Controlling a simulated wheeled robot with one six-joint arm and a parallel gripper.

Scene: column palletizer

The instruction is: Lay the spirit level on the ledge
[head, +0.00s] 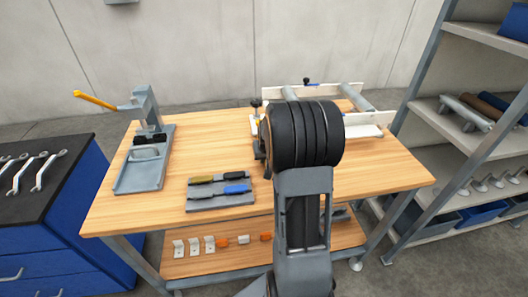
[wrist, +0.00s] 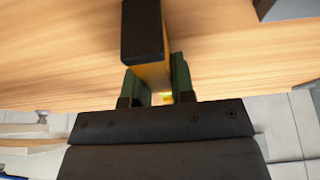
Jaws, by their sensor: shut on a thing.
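My gripper (wrist: 156,82) is shut on the spirit level (wrist: 152,72), with a green finger on each side of its yellow body. One black end of the level (wrist: 142,30) points away from the gripper, above the wooden table. Whether it touches anything cannot be told. In the head view, my arm hides the gripper and most of the level. A white fixture (head: 366,132) with grey rails stands at the back right of the workbench (head: 215,140). I cannot tell for sure which part of it is the ledge.
A grey press with a yellow handle (head: 95,100) stands at the bench's left. A grey tray (head: 220,198) holds dark and blue-handled tools near the front. A blue cabinet with wrenches (head: 40,172) is at left, shelving (head: 470,105) at right. The bench's middle left is clear.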

